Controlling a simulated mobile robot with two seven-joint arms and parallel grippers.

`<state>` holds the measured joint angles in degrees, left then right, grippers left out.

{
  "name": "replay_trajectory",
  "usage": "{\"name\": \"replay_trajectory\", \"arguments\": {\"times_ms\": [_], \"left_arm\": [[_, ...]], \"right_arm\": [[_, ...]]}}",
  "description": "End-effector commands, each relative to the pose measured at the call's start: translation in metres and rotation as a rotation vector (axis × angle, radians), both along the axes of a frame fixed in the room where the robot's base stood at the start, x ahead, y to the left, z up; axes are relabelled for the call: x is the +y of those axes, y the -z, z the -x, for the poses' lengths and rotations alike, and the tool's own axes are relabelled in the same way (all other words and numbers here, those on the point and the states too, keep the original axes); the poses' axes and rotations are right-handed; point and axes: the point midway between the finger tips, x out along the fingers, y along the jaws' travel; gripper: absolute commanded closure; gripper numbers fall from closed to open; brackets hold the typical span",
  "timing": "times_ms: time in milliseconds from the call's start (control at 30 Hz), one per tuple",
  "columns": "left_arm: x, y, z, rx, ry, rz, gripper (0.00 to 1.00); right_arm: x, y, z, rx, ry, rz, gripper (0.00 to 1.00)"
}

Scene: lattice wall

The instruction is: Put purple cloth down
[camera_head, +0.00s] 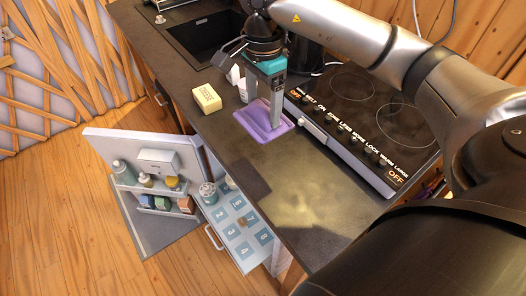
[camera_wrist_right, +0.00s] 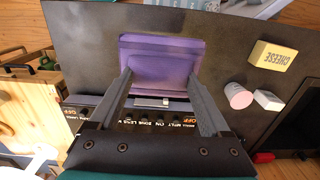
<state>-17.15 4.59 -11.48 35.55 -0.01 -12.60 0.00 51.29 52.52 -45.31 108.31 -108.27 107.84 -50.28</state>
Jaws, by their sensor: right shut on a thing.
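The purple cloth (camera_head: 258,127) is a folded, flat rectangle at the counter's front part, left of the black cooktop. My right gripper (camera_head: 268,112) reaches down to it from above. In the right wrist view the cloth (camera_wrist_right: 160,60) lies between and beyond the fingers, and the gripper (camera_wrist_right: 159,82) is shut on it. The cloth looks level and very close to the countertop (camera_head: 310,205); I cannot tell if it touches. My left gripper is not in view.
A yellow cheese block (camera_head: 207,98) lies left of the cloth, with small white items near the gripper. The cooktop (camera_head: 365,110) is at right, the sink (camera_head: 205,38) at the back. Below the counter, a fridge door (camera_head: 135,143) and drawer (camera_head: 240,228) stand open. The near counter is clear.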

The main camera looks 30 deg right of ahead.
Motion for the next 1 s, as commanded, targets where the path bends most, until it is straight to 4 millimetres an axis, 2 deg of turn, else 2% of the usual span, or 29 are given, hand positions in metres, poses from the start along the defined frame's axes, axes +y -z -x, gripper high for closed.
{"name": "replay_trajectory", "arguments": {"times_ms": [33, 200, 400, 667, 900, 1000], "left_arm": [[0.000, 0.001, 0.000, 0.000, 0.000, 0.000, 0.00], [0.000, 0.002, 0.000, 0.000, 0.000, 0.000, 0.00], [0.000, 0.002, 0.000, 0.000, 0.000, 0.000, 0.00], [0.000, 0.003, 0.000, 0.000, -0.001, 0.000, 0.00], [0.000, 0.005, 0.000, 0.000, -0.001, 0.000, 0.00], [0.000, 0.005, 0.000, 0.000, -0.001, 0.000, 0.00]], "right_arm": [[0.000, 0.017, 0.002, 0.008, -0.001, 0.001, 0.82], [0.001, 0.063, 0.002, 0.007, -0.003, 0.000, 0.82], [0.000, 0.103, 0.001, 0.003, -0.004, 0.001, 0.82], [0.001, 0.122, 0.000, 0.001, -0.006, -0.001, 0.82], [0.001, 0.156, 0.001, 0.001, -0.006, -0.001, 0.82], [0.000, 0.157, 0.000, -0.002, -0.006, 0.000, 0.82]]}}
